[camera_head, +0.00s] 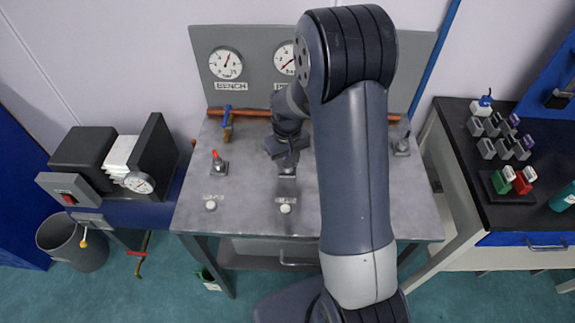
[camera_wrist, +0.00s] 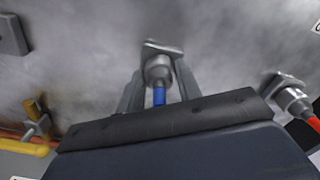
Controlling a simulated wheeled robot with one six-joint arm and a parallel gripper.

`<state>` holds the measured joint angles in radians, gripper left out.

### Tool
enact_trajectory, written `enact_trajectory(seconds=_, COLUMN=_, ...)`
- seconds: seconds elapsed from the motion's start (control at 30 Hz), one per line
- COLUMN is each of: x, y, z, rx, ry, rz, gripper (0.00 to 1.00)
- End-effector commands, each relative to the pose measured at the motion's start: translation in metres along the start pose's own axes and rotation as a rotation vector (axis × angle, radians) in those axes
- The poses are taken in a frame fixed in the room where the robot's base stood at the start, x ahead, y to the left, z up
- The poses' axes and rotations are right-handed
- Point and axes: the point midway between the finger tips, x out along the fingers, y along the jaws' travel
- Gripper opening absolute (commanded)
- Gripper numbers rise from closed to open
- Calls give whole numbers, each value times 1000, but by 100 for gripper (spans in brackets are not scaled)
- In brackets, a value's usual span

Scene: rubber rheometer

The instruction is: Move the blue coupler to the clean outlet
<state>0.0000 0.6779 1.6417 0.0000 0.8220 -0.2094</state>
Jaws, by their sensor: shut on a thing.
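The blue coupler (camera_wrist: 159,97) shows in the wrist view as a short blue piece below a metal collar, between the two fingers of my gripper (camera_wrist: 160,85). My gripper is shut on it. The collar meets a square grey outlet base (camera_wrist: 163,47) on the table; I cannot tell whether it is fully seated. In the head view my gripper (camera_head: 287,158) is low over the middle of the table, at a small outlet block (camera_head: 287,173), and hides the coupler. The table labels are too small to read, so I cannot tell which outlet is clean.
A red-topped coupler (camera_head: 217,158) stands on an outlet to the left. Another grey fitting (camera_head: 402,146) stands at the right.

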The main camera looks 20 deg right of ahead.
Motion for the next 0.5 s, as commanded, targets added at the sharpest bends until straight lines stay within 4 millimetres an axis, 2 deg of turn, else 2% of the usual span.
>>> enact_trajectory(seconds=0.03, x=0, y=0, z=0, rx=0, ry=0, rz=0, gripper=18)
enact_trajectory(seconds=0.13, x=0, y=0, z=0, rx=0, ry=0, rz=0, gripper=10)
enact_trajectory(seconds=0.27, x=-2, y=0, z=0, rx=0, ry=1, rz=0, gripper=10)
enact_trajectory(seconds=0.4, x=-10, y=0, z=0, rx=0, ry=1, rz=0, gripper=0)
enact_trajectory(seconds=0.5, x=-17, y=0, z=0, rx=0, ry=1, rz=0, gripper=0)
